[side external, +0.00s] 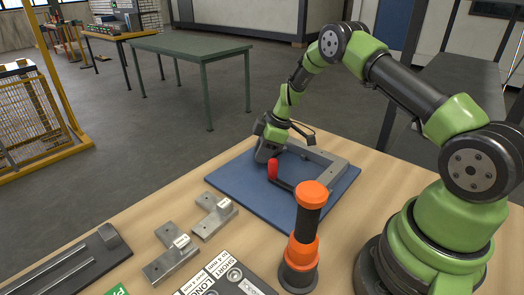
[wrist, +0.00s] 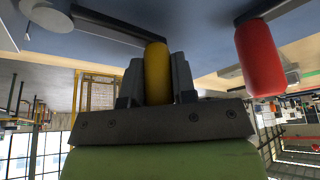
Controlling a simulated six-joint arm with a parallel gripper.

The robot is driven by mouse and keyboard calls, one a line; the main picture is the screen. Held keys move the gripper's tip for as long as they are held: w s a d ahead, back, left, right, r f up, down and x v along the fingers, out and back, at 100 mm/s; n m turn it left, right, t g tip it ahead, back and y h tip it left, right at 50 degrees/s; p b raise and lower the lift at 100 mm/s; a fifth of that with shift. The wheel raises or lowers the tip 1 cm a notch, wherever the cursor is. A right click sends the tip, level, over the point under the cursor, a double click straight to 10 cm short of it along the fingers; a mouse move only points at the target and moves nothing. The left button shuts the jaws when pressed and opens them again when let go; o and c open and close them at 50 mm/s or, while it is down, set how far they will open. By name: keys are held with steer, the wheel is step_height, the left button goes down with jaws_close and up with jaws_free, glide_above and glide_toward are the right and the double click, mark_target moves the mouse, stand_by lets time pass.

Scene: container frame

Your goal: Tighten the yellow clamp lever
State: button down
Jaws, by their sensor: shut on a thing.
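The yellow clamp lever (wrist: 157,68) shows in the wrist view as a rounded yellow grip on a dark arm. My gripper (wrist: 156,82) is shut on this grip, with one finger on each side of it. In the side view my gripper (side external: 265,153) is low over the blue mat, at the left end of the grey frame (side external: 325,159), and it hides the yellow lever. A red lever (side external: 272,169) stands just in front of my gripper; it also shows at the right of the wrist view (wrist: 260,58), apart from my fingers.
The blue mat (side external: 240,182) lies on a wooden table. An orange and black upright tool (side external: 304,225) stands in front of the mat. Metal brackets (side external: 171,256), (side external: 214,215) and a labelled board (side external: 226,276) are near the front. Bare tabletop lies right of the mat.

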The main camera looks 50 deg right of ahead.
steer(key=c, duration=0.9)
jaws_free()
steer(key=v, duration=1)
